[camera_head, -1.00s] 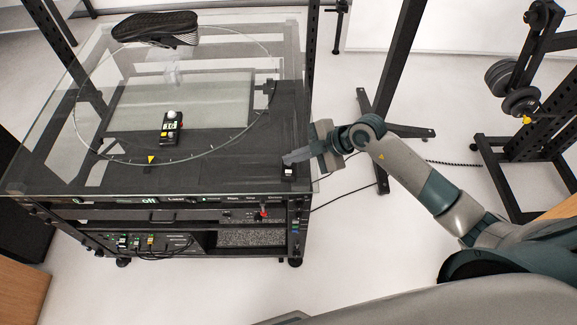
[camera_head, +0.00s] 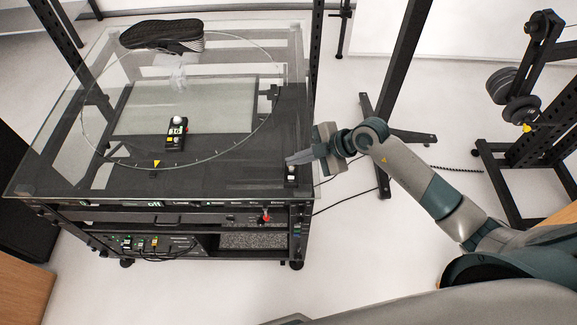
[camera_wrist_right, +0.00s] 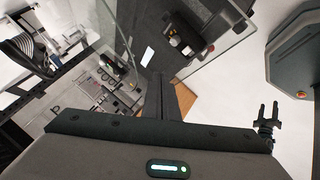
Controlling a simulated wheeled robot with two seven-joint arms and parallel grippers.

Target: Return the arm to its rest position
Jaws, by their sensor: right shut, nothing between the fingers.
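My right arm (camera_head: 432,190) reaches in from the lower right of the head view. Its gripper (camera_head: 290,159) is shut and empty, pointing left at the front right corner of the glass-topped turntable cabinet (camera_head: 60,192). The fingertips overlap a small dark device with a white top (camera_head: 291,172) at that corner; I cannot tell whether they touch. In the right wrist view the closed fingers (camera_wrist_right: 160,78) show in the middle, with nothing between them.
A dark shoe (camera_head: 163,36) and a small black remote-like device (camera_head: 177,132) are on the turntable. A black post (camera_head: 400,55) stands behind my right arm, and a rack with weights (camera_head: 520,110) stands at the right.

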